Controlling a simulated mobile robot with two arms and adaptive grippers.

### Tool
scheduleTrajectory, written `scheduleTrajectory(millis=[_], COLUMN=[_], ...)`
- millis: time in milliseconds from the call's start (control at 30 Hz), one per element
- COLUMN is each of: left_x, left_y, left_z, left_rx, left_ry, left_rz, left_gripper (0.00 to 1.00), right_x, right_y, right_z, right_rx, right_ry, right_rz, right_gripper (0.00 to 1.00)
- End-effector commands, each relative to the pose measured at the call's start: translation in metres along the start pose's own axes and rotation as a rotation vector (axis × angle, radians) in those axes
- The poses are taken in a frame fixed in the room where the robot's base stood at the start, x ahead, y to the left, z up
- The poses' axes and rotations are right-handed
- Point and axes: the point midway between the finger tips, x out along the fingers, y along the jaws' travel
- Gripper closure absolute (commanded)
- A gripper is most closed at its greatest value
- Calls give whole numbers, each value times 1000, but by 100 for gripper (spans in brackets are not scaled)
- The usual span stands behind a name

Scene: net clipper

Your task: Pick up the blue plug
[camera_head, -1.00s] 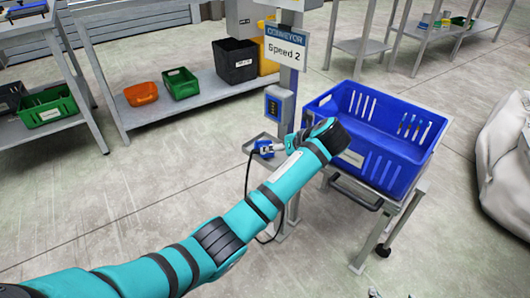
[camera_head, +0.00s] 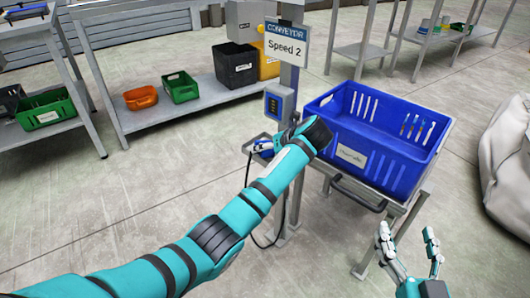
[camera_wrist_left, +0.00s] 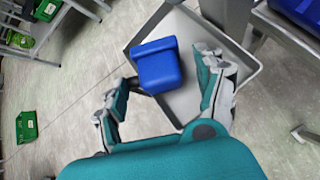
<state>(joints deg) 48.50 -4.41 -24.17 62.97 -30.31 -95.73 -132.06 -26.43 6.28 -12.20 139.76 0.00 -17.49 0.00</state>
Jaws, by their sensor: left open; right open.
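The blue plug (camera_wrist_left: 158,66) sits over the small grey tray (camera_wrist_left: 240,72) in the left wrist view. My open left gripper (camera_wrist_left: 168,70) has its fingers on either side of the plug; I cannot tell whether they touch it. In the head view, the plug (camera_head: 263,146) is partly hidden by my left arm, on the tray at the conveyor post (camera_head: 287,87). My right gripper (camera_head: 407,238) is open and empty at the lower right, apart from the plug.
A blue crate (camera_head: 351,158) stands on a metal stand right of the post. A dark cable hangs below the tray. Shelves with an orange bin (camera_head: 141,97) and green bins (camera_head: 180,87) stand at the back left. A pale sack (camera_head: 505,165) is at the right.

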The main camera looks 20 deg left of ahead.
Motion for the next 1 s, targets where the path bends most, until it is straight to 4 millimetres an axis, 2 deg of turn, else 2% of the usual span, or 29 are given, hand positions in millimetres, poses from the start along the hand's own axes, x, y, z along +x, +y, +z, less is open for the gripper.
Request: scheduleTrajectory(millis=[133,367,867,1000], left_x=[5,5,5,5], left_y=[0,0,0,0], left_z=[0,1,1,1], left_rx=[-1,-1,-1,-1], left_ry=[0,0,-1,-1], left_rz=[-1,0,0,0], left_gripper=[29,30,95,96], right_x=[1,1,1,0], right_y=[-1,-1,-1,-1], right_z=[-9,-11,-10,-10], right_rx=[2,2,2,2], right_ry=[55,60,58,58], right_rz=[-3,-3,-3,-3], right_gripper=[31,31,31,31])
